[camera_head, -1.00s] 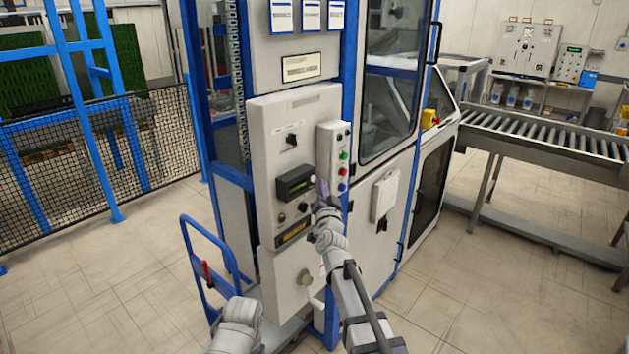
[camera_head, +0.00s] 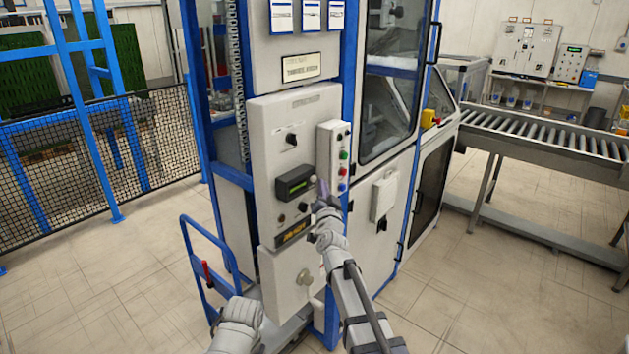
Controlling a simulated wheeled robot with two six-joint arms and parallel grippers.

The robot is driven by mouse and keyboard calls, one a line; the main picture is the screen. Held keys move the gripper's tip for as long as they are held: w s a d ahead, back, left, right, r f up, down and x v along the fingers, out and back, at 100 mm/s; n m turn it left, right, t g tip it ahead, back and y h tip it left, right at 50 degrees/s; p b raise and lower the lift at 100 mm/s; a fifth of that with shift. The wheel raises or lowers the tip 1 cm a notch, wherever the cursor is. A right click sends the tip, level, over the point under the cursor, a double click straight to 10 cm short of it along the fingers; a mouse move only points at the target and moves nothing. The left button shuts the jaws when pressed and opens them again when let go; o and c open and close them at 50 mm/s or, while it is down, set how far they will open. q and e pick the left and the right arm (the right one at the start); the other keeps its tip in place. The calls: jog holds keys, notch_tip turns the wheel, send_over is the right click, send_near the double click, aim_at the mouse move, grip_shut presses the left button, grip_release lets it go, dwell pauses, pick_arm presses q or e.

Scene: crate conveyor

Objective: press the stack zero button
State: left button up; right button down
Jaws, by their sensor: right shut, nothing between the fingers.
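A narrow grey button box (camera_head: 332,138) is fixed to the machine front, with black, green, red and blue buttons in a column. The blue button (camera_head: 342,187) is lowest. I cannot read which one is the stack zero button. My right gripper (camera_head: 323,190) is shut and empty, its tips at the left of the box's lower end, close to the blue button. I cannot tell whether it touches anything. Left of it, the control panel (camera_head: 265,130) carries a black knob and a small green-lit display (camera_head: 295,184). My left arm shows at the bottom; its gripper is not visible.
A blue-railed cart (camera_head: 203,255) stands low at the left of the machine. A roller conveyor (camera_head: 550,137) runs at the right. A black mesh fence (camera_head: 60,160) stands at the left. The floor in front is clear.

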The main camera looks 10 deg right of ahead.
jog(key=shift+w, duration=0.1)
jog(key=shift+w+a, duration=0.25)
jog(key=shift+w+a, duration=0.25)
jog(key=shift+w, duration=0.1)
dwell(0.9)
jog(key=shift+s, duration=0.15)
jog(key=shift+s+d, duration=0.5)
jog(key=shift+s, duration=0.05)
dwell(0.4)
jog(key=s+d, duration=0.1)
jog(key=s, duration=0.1)
jog(key=s+d, duration=0.2)
dwell(0.3)
dwell(0.5)
